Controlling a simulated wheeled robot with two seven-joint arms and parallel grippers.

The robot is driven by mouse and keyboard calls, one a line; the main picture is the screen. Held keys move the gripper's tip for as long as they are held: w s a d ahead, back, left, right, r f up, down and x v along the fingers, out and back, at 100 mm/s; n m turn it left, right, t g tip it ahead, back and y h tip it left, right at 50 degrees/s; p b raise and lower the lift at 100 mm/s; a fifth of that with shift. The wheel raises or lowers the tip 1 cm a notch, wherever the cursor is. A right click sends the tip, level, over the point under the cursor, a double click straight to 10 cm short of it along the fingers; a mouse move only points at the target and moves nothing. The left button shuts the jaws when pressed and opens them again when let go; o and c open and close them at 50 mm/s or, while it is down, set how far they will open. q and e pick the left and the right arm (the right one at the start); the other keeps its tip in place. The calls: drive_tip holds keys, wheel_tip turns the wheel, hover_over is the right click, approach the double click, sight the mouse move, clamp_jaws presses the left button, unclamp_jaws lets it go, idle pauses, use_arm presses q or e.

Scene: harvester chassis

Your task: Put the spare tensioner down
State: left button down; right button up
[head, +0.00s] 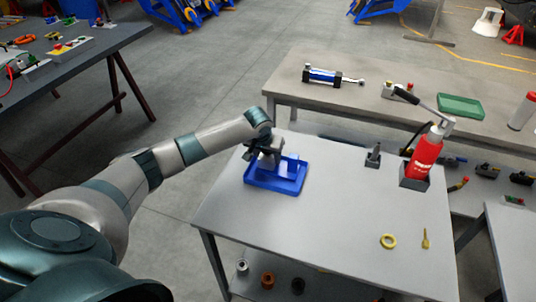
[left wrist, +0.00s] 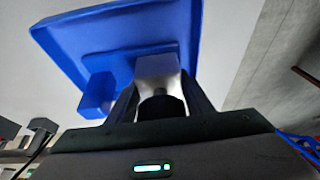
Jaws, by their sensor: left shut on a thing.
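My left gripper (head: 266,150) is over the blue tray (head: 273,187) at the far left corner of the grey table. In the left wrist view the gripper (left wrist: 160,92) is shut on a grey, block-like part with a dark rounded area, which I take to be the spare tensioner (left wrist: 157,68). The tray (left wrist: 115,38) lies right behind this part in that view. I cannot tell whether the part touches the tray floor. A small blue block (left wrist: 97,95) shows beside it, at the tray. In the head view the gripper largely hides the part. My right gripper is not in view.
The grey table (head: 320,225) has clear room in its middle. A red bottle (head: 424,155) in a dark holder, a small dark fixture (head: 373,156), a yellow ring (head: 388,241) and a yellow tool (head: 425,238) stand or lie to the right. A bench (head: 420,115) stands behind.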

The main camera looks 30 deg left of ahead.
use_arm(q)
drive_tip(key=shift+w+r, duration=0.1)
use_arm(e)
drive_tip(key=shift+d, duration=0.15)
use_arm(q)
drive_tip(key=c, duration=1.2)
unclamp_jaws()
drive_tip(key=shift+f, duration=0.2)
drive_tip(key=o, duration=0.3)
drive_tip(key=shift+r, duration=0.1)
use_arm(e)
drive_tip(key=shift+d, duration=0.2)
use_arm(q)
drive_tip(key=b+v, duration=0.1)
drive_tip(key=v, duration=1.1)
drive_tip(key=shift+s+b, duration=0.2)
drive_tip(key=shift+b, duration=0.2)
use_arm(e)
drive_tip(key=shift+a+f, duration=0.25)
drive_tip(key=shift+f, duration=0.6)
